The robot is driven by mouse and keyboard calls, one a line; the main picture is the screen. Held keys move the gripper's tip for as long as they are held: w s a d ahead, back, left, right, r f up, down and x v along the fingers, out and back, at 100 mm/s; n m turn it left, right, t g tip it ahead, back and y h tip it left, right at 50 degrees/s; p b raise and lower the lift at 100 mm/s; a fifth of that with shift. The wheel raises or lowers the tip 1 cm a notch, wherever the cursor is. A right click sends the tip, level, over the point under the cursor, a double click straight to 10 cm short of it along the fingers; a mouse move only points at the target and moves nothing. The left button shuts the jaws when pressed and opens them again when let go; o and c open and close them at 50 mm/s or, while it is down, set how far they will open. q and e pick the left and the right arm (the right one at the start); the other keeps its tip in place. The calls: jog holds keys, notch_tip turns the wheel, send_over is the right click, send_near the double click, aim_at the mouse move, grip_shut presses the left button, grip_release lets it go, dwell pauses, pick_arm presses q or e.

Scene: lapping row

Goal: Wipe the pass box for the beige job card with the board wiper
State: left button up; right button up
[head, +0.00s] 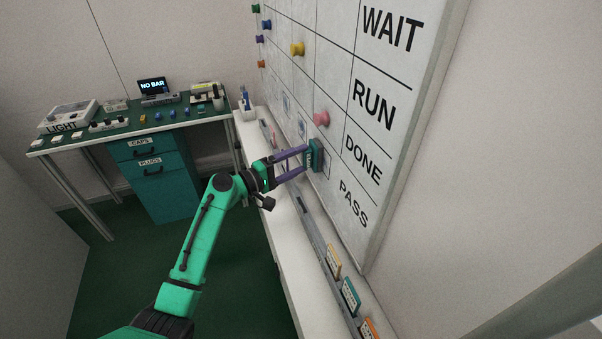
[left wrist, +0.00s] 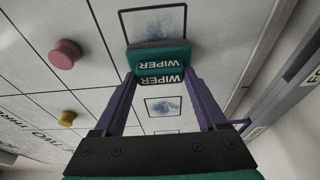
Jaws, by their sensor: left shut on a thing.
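My left gripper (head: 306,159) is shut on the teal board wiper (head: 315,155), held at the whiteboard (head: 345,130) near its PASS row. In the left wrist view the wiper (left wrist: 160,60) sits between the purple fingers (left wrist: 157,88). It overlaps the near edge of an outlined box with blue-grey smudges (left wrist: 158,20). A second smudged box (left wrist: 166,106) lies on the other side of the wiper. I cannot tell for sure whether the wiper touches the board. Job cards stand below the board; a yellowish one (head: 333,261) may be the beige card. My right gripper is out of view.
A pink magnet (head: 321,118) and a yellow one (head: 297,48) stick out from the board. A white ledge (head: 283,240) runs below it, with a teal card (head: 350,296) and an orange card. A green-topped bench (head: 130,120) stands at the back left.

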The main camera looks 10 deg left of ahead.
pick_arm(q)
jog(key=shift+w+r+p, duration=0.15)
jog(key=shift+r+p, duration=0.2)
jog(key=shift+p, duration=0.15)
jog(key=shift+s+d+p, duration=0.45)
jog(key=shift+s+p, duration=0.2)
jog(key=shift+s, duration=0.2)
jog(key=shift+s+d, duration=0.3)
jog(key=shift+s, duration=0.15)
jog(key=shift+s+d+f+b, duration=0.1)
jog(key=shift+s+f+b, duration=0.1)
jog(key=shift+f+b, duration=0.15)
jog(key=shift+w+a+r, duration=0.15)
jog(key=shift+w+a, duration=0.05)
jog(key=shift+w, duration=0.1)
jog(key=w+a+b, duration=0.2)
jog(key=w+b, duration=0.1)
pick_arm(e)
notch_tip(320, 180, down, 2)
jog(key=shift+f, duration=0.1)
